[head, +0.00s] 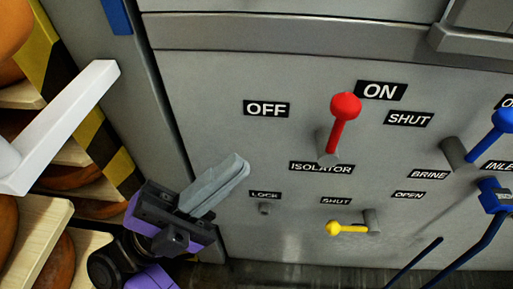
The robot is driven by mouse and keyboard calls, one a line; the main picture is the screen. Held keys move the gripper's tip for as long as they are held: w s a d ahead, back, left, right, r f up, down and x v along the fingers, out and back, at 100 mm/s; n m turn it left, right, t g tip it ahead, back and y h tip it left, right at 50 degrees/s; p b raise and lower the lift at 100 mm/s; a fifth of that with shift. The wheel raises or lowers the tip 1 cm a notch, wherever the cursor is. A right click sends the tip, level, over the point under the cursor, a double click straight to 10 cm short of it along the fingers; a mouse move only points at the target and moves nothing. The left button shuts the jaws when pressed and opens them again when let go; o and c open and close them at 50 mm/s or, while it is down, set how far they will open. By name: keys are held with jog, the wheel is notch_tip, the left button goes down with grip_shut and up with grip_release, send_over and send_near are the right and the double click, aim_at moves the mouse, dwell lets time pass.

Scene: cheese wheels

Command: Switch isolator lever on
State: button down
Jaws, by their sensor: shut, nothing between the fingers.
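The isolator lever (344,121) has a red ball knob and a red shaft on a grey pivot, above the ISOLATOR label (322,168). It points up and slightly right, its knob beside the ON label (381,91) and away from the OFF label (266,109). My gripper (240,168) is at the lower left of the head view, its grey fingers together and empty, pointing up and right. The fingertips are left of and below the lever, apart from it. A small grey lock knob (264,208) with a LOCK label is below the fingertips.
A yellow lever (347,228) points left at SHUT. A blue ball lever (490,137) and a blue handle (494,196) are at the right. Shelves with cheese wheels (66,255) and a yellow-black striped post (90,120) stand at the left. The panel face between gripper and lever is clear.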

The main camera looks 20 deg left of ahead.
jog(key=v, duration=0.3)
jog(key=shift+s+a+r, duration=0.1)
jog(key=shift+a+r, duration=0.05)
jog(key=shift+a, duration=0.15)
dwell(0.3)
